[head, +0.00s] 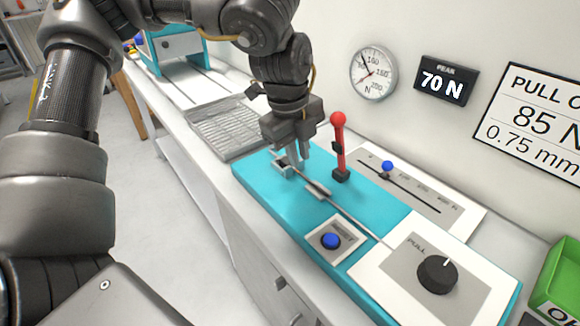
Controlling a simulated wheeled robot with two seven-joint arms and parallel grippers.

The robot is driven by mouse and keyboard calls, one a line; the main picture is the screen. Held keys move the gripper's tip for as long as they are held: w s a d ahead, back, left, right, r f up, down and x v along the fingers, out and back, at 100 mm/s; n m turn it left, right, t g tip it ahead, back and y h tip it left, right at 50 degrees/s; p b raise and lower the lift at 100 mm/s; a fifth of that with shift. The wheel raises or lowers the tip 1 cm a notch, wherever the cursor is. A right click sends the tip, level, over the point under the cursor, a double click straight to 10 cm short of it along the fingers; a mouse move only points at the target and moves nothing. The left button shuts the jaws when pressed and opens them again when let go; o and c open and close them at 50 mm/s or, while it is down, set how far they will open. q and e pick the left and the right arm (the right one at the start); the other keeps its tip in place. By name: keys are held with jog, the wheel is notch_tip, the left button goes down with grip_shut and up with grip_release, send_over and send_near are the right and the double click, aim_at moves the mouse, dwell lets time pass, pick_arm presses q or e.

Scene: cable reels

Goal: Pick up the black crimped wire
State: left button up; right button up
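My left gripper (298,165) points down over the left end of the turquoise pull tester (258,171). Its two pale fingers look a little apart, beside a small metal clamp block on the tester. A thin dark strand, which looks like the black crimped wire (318,188), lies along the tester top from near the fingers towards the dial. I cannot make out its crimped end, and the fingers partly hide that area. I see nothing clearly held. My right gripper is not in view.
A red-knobbed lever (339,145) stands close right of the gripper. The tester also has a blue button (330,241), a black dial (437,274) and a blue-knobbed slider (387,167). A grey slotted tray (229,127) lies behind left. A green bin (561,280) stands at right.

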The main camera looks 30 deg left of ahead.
aim_at(303, 175)
pick_arm(q)
jog(key=shift+w+d+f, duration=0.1)
jog(key=shift+w+f, duration=0.1)
jog(key=shift+f, duration=0.75)
jog(key=shift+w+f, duration=0.25)
jog(key=shift+f, duration=0.65)
jog(key=shift+w+d+f, duration=0.1)
jog(key=shift+w+f, duration=0.1)
jog(key=shift+f, duration=0.75)
jog(key=shift+c, duration=0.3)
grip_shut()
